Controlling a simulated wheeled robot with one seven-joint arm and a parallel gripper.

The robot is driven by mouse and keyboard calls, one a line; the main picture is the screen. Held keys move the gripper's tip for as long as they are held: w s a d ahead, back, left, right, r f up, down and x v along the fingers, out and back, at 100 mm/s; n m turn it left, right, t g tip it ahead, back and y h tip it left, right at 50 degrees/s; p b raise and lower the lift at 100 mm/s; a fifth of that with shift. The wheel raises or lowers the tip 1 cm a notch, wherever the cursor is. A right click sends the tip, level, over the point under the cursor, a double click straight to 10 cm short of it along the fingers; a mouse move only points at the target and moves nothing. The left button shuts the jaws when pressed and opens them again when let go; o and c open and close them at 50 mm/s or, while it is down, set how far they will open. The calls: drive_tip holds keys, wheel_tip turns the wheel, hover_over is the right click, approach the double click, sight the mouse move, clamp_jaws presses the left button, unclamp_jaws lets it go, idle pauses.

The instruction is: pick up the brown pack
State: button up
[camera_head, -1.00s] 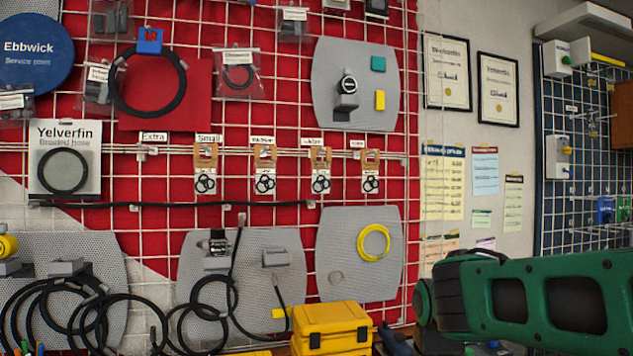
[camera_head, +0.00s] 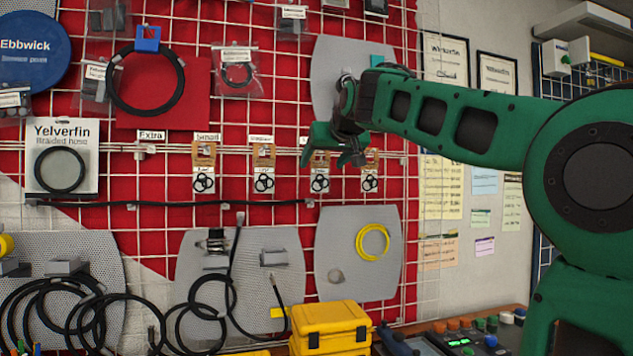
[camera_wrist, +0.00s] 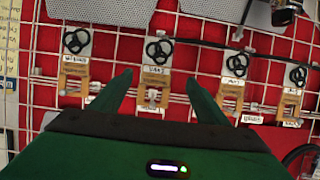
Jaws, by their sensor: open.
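Several small brown-topped packs with black rings hang in a row on the wall grid. In the head view they are the far-left pack (camera_head: 204,168), one to its right (camera_head: 264,168), a third (camera_head: 320,180) and the rightmost (camera_head: 370,182). My gripper (camera_head: 332,158) is open in front of the right two, partly hiding them. In the wrist view, which looks inverted, my gripper (camera_wrist: 158,80) has its fingers apart, with one brown pack (camera_wrist: 153,92) between them in the picture. Other packs hang to either side. No contact is visible, and the remaining distance is unclear.
A white grid (camera_head: 290,215) with a red backing carries the packs. A black hose (camera_head: 170,204) runs below them. Grey panels (camera_head: 335,60) hang above and below. A yellow case (camera_head: 330,325) stands at the bottom.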

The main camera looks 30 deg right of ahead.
sight(319, 168)
drive_tip(key=x, duration=0.4)
drive_tip(key=shift+w+d+f, duration=0.1)
drive_tip(key=shift+w+f, duration=0.15)
drive_tip(key=shift+w, duration=0.05)
drive_tip(key=x, duration=0.5)
drive_tip(key=shift+w+d+r, duration=0.1)
drive_tip(key=shift+d+r, duration=0.05)
drive_tip(key=shift+d, duration=0.2)
drive_tip(key=c, duration=1.1)
